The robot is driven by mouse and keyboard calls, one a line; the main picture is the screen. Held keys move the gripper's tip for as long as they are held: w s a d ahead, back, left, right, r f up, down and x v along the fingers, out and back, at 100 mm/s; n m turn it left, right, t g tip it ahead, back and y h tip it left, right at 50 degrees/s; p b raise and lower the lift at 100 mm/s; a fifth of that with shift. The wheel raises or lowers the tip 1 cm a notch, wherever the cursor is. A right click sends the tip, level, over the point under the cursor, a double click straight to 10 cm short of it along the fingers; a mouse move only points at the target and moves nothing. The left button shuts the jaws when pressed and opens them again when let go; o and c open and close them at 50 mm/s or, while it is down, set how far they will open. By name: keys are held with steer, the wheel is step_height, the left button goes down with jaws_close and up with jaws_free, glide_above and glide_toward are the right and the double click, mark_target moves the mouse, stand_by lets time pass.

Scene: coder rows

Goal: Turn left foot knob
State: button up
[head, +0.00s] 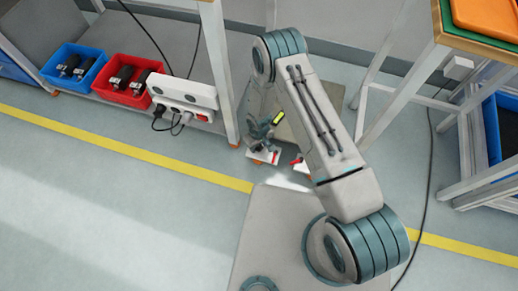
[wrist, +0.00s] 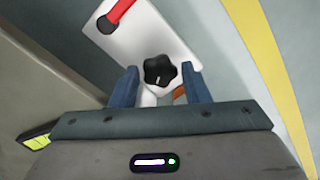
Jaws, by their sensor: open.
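In the wrist view, a black star-shaped knob (wrist: 159,71) with a small white mark stands at the edge of a white plate (wrist: 150,30). A red handle (wrist: 118,12) lies on the plate. The blue fingers of my gripper (wrist: 160,66) are open, one on each side of the knob, with a gap on both sides. I cannot tell whether the fingertips reach down around it. In the head view, my gripper (head: 262,138) is low over a small white plate (head: 263,156); the knob cannot be made out there. A second white plate (head: 301,168) is to its right, partly behind my arm.
A workbench leg (head: 219,75) stands just left of my gripper. The lower shelf holds a red bin (head: 125,92), a blue bin (head: 72,78) and a white socket box (head: 184,92). Another table frame (head: 400,75) stands right. A yellow floor line (head: 130,148) crosses open floor.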

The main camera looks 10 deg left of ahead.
steer(key=shift+f, duration=1.05)
steer(key=c, duration=0.7)
